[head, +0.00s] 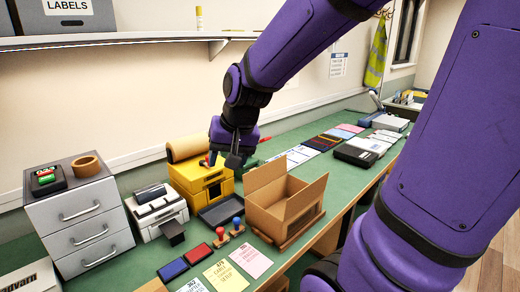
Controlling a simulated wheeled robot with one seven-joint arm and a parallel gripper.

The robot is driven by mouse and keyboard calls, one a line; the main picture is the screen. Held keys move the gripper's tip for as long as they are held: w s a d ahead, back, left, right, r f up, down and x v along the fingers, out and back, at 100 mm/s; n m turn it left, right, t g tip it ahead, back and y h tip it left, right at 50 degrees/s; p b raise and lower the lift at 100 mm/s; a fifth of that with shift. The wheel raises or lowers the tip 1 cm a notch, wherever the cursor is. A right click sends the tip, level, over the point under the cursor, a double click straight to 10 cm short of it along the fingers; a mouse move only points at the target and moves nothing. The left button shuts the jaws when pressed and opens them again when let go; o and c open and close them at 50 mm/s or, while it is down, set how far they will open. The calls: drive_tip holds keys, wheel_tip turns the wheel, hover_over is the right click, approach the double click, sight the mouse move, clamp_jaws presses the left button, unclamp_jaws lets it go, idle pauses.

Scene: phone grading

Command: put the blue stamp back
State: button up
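A small stamp with a blue knob (237,222) stands upright at the front of the green bench, beside a stamp with a red knob (220,232). Both appear to be on a small wooden holder (230,238), though I cannot tell exactly how the blue one sits. My gripper (234,163) points down over the yellow machine (205,186), behind and above the stamps and apart from them. Its dark fingers are small and partly hidden, so I cannot tell whether they are open. A small red and blue thing (208,160) shows just left of the fingers; I cannot tell whether it is held.
An open cardboard box (290,212) stands right of the stamps. Blue (172,270) and red (198,254) pads and cards (225,276) lie along the front. A white printer (157,212) and grey drawers (82,215) stand left. A shelf (140,40) runs above.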

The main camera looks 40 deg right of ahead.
drive_tip(key=s+a+r+n, duration=0.2)
drive_tip(key=s+r+n, duration=0.3)
drive_tip(key=s, duration=0.8)
wheel_tip(320, 180, up, 2)
drive_tip(key=shift+s+a+r+n+t+h, duration=0.2)
drive_tip(key=shift+n+t+h, duration=0.1)
drive_tip(key=shift+t, duration=0.1)
